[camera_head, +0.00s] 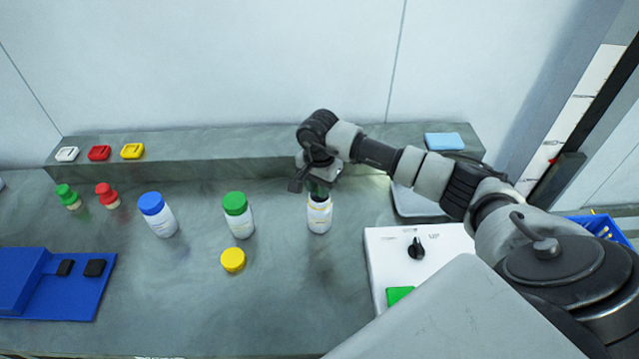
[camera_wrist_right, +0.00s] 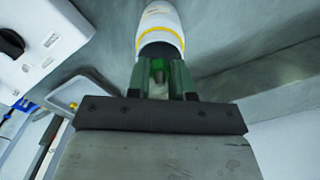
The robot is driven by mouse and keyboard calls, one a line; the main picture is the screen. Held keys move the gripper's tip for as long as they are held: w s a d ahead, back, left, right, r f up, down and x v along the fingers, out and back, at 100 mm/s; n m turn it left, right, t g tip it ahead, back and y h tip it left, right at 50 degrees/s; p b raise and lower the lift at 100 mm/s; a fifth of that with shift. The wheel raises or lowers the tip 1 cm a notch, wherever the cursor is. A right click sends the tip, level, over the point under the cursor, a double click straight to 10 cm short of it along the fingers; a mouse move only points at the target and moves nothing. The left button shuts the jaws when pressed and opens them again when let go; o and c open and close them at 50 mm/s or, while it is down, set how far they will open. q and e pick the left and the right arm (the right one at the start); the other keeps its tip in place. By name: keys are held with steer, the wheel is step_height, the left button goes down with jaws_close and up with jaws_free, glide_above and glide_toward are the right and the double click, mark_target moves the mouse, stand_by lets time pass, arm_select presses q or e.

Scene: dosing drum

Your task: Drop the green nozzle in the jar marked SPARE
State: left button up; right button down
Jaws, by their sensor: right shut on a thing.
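My right gripper (camera_head: 316,186) points down at the mouth of an open white jar (camera_head: 319,215). It is shut on a green piece (camera_wrist_right: 158,68), which looks like the green nozzle; the fingers hide part of it. In the right wrist view the jar (camera_wrist_right: 160,22) shows a yellow band and a dark mouth, right at the fingertips. Whether the piece is inside the mouth or just above it I cannot tell. No SPARE marking is readable. My left gripper is out of view.
A yellow lid (camera_head: 233,260) lies on the counter. Jars with green (camera_head: 236,204) and blue lids (camera_head: 151,204) stand to the left, with green (camera_head: 67,195) and red (camera_head: 106,194) knobbed pieces beyond. A white panel with a black knob (camera_head: 415,247) lies right. A raised ledge (camera_head: 230,150) runs behind.

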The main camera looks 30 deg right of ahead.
steer(key=shift+r, duration=0.1)
steer(key=shift+b, duration=0.5)
stand_by(0.7)
stand_by(0.4)
steer(key=shift+c, duration=2.2)
jaws_free()
steer(key=shift+r+p, duration=2.05)
steer(key=shift+r, duration=1.95)
